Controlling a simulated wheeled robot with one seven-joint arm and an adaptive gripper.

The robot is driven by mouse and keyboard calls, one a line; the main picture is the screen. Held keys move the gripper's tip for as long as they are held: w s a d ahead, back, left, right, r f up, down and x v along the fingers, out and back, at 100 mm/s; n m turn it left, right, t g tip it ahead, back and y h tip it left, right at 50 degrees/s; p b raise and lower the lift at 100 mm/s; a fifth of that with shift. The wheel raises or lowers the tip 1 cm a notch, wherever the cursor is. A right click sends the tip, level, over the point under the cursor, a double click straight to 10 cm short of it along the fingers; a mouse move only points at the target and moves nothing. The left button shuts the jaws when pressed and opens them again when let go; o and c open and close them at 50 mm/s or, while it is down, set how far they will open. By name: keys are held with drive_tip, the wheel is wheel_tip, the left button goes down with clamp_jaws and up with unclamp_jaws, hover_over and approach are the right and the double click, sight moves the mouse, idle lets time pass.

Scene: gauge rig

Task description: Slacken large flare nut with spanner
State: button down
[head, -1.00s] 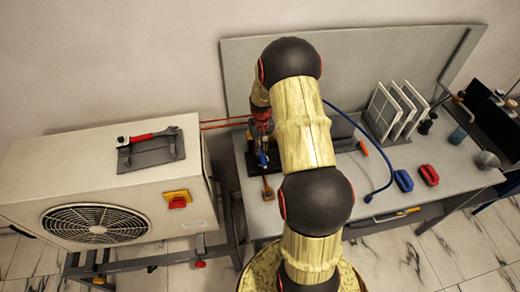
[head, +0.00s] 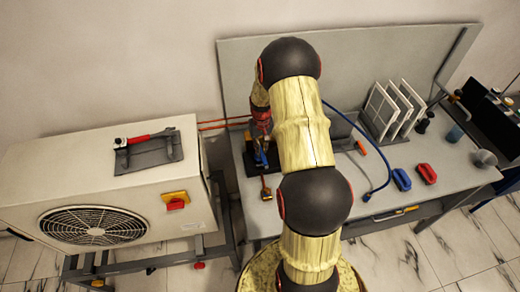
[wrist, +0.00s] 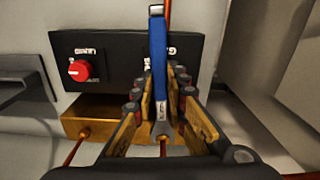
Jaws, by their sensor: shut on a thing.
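A blue-handled spanner (wrist: 159,62) stands lengthwise between the gold-padded fingers of my gripper (wrist: 160,88), which is shut on it. Its grey open-ended jaw (wrist: 162,129) points toward the bottom of the wrist view, near a copper pipe (wrist: 163,148) at the brass-coloured block (wrist: 95,112). I cannot make out the large flare nut, nor whether the spanner jaw sits around it. In the head view the blue of the spanner (head: 261,158) shows just below my gripper, beside the bench's left end.
A black panel with a red knob (wrist: 79,70) stands behind the block. The outdoor unit (head: 100,190) is at left, with a red-handled tool (head: 148,137) on its tray. The bench (head: 335,200) also carries a blue hose (head: 385,165), a rack and two small blocks.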

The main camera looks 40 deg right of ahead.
drive_tip(key=shift+s+d+n, duration=0.2)
drive_tip(key=shift+d+n, duration=0.35)
drive_tip(key=shift+s+d+n, duration=0.15)
drive_tip(key=shift+d+n, duration=0.4)
idle(1.2)
drive_tip(key=shift+w+a+m, duration=0.3)
drive_tip(key=shift+a+m, duration=0.55)
drive_tip(key=shift+m, duration=0.05)
idle(0.4)
drive_tip(key=shift+s, duration=0.15)
drive_tip(key=shift+s+a, duration=0.35)
drive_tip(key=shift+s, duration=0.35)
drive_tip(key=shift+s+a, duration=0.3)
drive_tip(key=shift+s, duration=0.4)
drive_tip(key=shift+s+a, duration=0.35)
drive_tip(key=shift+s, duration=0.35)
drive_tip(key=shift+r, duration=0.1)
drive_tip(key=shift+r+p, duration=1.6)
drive_tip(key=shift+r, duration=0.6)
